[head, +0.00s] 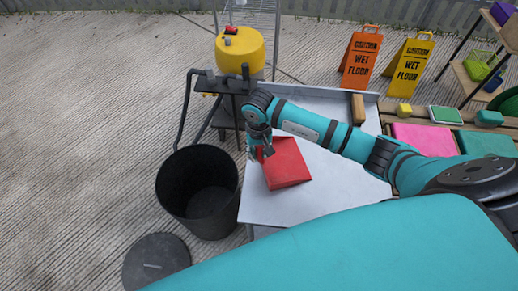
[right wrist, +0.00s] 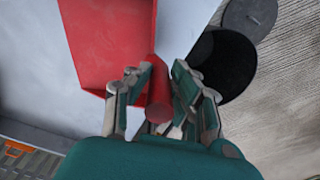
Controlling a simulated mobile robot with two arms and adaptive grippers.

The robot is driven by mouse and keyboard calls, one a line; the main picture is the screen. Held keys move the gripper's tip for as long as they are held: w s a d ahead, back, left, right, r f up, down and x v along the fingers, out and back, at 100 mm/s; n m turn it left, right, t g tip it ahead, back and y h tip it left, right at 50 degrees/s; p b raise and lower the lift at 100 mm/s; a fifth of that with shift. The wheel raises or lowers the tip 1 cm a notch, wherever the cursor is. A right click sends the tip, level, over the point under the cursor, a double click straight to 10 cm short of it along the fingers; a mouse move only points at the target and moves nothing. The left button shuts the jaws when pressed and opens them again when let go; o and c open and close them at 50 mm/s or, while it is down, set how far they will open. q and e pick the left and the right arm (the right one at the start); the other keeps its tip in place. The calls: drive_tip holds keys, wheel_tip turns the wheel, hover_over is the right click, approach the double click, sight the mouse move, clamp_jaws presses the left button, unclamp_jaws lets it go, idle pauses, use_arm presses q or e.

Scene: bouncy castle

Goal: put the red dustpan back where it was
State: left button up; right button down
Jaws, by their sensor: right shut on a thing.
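The red dustpan (head: 287,165) is at the left part of the grey-white table top (head: 335,190) in the head view. My right gripper (head: 262,150) is shut on its handle. In the right wrist view the handle (right wrist: 159,105) sits between the fingers of the gripper (right wrist: 160,90), and the red pan (right wrist: 105,40) extends up and left over the pale surface. I cannot tell whether the pan rests on the table or hangs just above it. My left gripper is not in view.
A black bin (head: 197,190) stands left of the table, its round lid (head: 156,262) on the ground. A cart with a yellow container (head: 240,50) is behind. A wooden block (head: 358,108) lies at the table's back. Orange (head: 361,58) and yellow (head: 409,68) signs stand beyond.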

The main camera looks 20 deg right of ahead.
drive_tip(key=shift+f, duration=0.15)
drive_tip(key=c, duration=1.2)
unclamp_jaws()
drive_tip(key=shift+r, duration=0.2)
wheel_tip(320, 180, up, 11)
drive_tip(key=b, duration=0.3)
drive_tip(key=shift+f+b, duration=0.1)
drive_tip(key=shift+b, duration=0.3)
drive_tip(key=shift+r, duration=0.6)
